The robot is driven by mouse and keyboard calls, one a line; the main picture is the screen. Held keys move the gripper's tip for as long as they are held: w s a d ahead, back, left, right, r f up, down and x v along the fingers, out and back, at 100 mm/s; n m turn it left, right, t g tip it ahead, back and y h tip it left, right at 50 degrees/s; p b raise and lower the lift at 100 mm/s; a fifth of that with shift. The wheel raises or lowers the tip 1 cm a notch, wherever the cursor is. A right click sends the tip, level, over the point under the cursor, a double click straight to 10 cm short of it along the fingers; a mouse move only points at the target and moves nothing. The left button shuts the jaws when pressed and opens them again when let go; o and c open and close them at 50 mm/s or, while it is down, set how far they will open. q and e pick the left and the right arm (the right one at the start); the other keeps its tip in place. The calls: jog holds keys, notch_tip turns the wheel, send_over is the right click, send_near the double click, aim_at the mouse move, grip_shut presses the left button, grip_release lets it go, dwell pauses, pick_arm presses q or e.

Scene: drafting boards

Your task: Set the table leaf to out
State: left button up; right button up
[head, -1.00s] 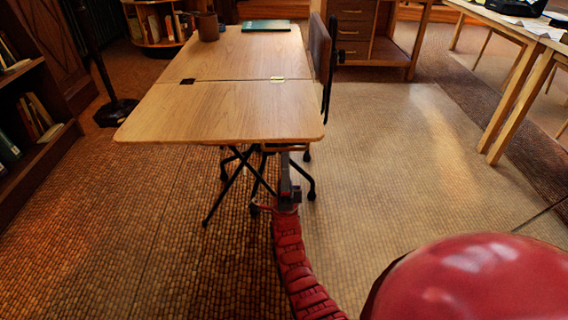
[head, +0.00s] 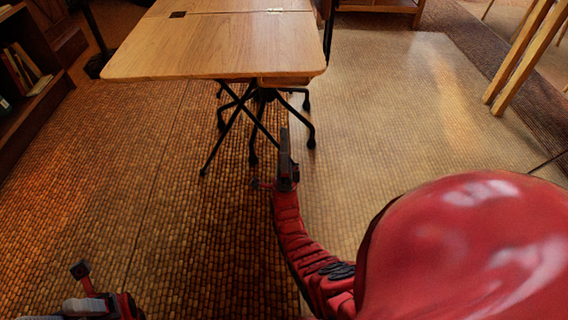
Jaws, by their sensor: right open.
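The wooden table leaf (head: 215,45) lies flat and level with the rest of the tabletop (head: 225,5), joined to it by two hinges at the seam, one dark (head: 178,14) and one brass (head: 275,10). Its near edge faces me. My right gripper (head: 285,145) is open and empty, low in front of the leaf's near edge near its right corner, with a gap of floor between them in the picture. My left gripper (head: 82,275) shows only partly at the lower left, far from the leaf; its jaws are unclear.
Black crossed legs (head: 235,120) and a wheeled chair base (head: 308,125) stand under the leaf. A bookshelf (head: 30,95) is at the left, and another table's wooden legs (head: 525,55) are at the right. The tiled floor (head: 390,110) right of the leaf is clear.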

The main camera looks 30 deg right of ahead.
pick_arm(q)
jog(key=s+a+r+m+t+y+b, duration=0.1)
jog(key=s+a+m+t+y, duration=0.4)
jog(key=y, duration=0.5)
jog(key=s+a+r+m+t+y+b, duration=0.2)
jog(key=s+a+m+t+y, duration=0.3)
jog(key=s+m+t+y, duration=0.3)
jog(key=m+y, duration=0.3)
jog(key=shift+s+a+r+y+b, duration=0.15)
jog(key=shift+s+r+y+b, duration=0.15)
jog(key=shift+s+r, duration=0.1)
